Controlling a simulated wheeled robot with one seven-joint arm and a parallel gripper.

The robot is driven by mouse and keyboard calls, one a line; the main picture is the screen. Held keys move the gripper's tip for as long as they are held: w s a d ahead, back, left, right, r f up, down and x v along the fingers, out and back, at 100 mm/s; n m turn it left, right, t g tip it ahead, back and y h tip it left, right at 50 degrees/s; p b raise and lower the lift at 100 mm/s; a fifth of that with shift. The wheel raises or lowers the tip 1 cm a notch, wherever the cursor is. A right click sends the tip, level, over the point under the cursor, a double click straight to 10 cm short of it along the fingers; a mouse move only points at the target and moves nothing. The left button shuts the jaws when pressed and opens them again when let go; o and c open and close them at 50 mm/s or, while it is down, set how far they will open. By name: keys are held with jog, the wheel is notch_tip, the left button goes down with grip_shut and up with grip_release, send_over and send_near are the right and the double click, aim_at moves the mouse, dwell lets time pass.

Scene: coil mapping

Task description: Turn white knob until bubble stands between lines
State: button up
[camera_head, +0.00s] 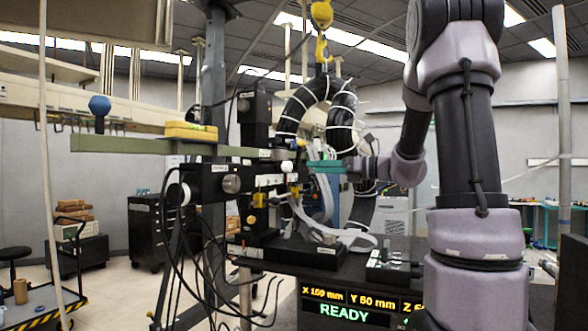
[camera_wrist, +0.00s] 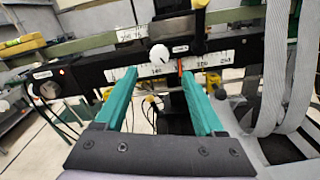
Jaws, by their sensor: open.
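The white knob (camera_wrist: 159,54) is on the front of a black carriage, just beyond and between my fingertips in the wrist view. It also shows in the head view (camera_head: 286,166), left of my fingers. My gripper (camera_wrist: 159,75) has two teal fingers, spread open and empty, apart from the knob. In the head view my gripper (camera_head: 310,168) reaches leftward at the knob's height. A yellow spirit level (camera_head: 190,132) lies on the pale green beam (camera_head: 115,145). A yellow block also shows at the wrist view's left edge (camera_wrist: 22,43). The bubble and its lines are too small to make out.
A black bar with a white scale (camera_wrist: 215,60) runs beneath the knob. Grey ribbon cables (camera_wrist: 272,70) hang close to the right finger. A silver knob (camera_head: 231,184) and loose black cables are left of my gripper. A display (camera_head: 345,305) reads READY.

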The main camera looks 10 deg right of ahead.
aim_at(291, 167)
jog(key=x, duration=0.8)
jog(key=shift+w+a, duration=0.15)
jog(key=shift+a, duration=0.05)
grip_shut()
